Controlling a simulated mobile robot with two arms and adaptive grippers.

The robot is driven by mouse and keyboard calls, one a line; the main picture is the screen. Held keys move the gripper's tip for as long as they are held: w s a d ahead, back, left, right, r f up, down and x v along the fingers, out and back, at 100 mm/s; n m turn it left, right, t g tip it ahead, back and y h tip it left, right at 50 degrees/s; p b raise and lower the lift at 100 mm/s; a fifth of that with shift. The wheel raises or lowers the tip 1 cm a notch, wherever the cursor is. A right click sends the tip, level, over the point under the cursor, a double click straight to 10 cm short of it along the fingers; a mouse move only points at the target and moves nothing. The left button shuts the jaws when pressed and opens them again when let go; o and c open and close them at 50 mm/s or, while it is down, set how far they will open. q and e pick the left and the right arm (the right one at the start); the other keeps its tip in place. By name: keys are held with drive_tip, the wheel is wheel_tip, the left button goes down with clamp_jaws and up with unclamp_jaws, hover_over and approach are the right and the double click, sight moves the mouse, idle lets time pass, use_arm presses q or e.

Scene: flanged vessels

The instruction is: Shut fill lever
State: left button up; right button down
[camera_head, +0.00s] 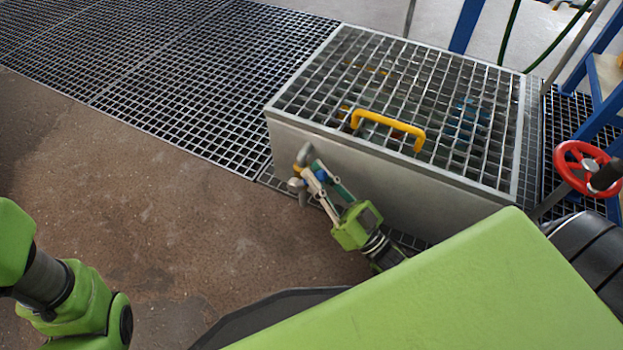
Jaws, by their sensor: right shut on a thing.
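My right gripper (302,172) is in front of the near side of the metal box, low and near its left corner. Its green body and pale fingers point up and left. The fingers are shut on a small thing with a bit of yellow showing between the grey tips. The tips hide most of this thing, and I cannot tell for sure whether it is the fill lever. No other lever shows clearly. My left arm shows at the lower left, but its gripper is outside the picture.
The metal box (400,178) has a grated top with a yellow handle (388,122). A red handwheel (583,160) and blue frame (600,120) stand at the right. Floor grating (190,85) runs along the upper left. The brown floor (170,210) is clear.

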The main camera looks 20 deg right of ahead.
drive_tip(key=shift+s+d+f+m+t+b, duration=0.25)
drive_tip(key=shift+f+m+t+b, duration=0.1)
drive_tip(key=shift+t+b, duration=0.3)
drive_tip(key=c, duration=1.9)
unclamp_jaws()
drive_tip(key=s+d+f, duration=0.1)
drive_tip(key=s+d, duration=0.1)
drive_tip(key=s, duration=0.5)
drive_tip(key=s+d+f, duration=0.1)
drive_tip(key=s+d, duration=0.2)
drive_tip(key=s, duration=0.5)
drive_tip(key=shift+d+f, duration=0.25)
drive_tip(key=shift+f, duration=0.15)
drive_tip(key=shift+s, duration=0.1)
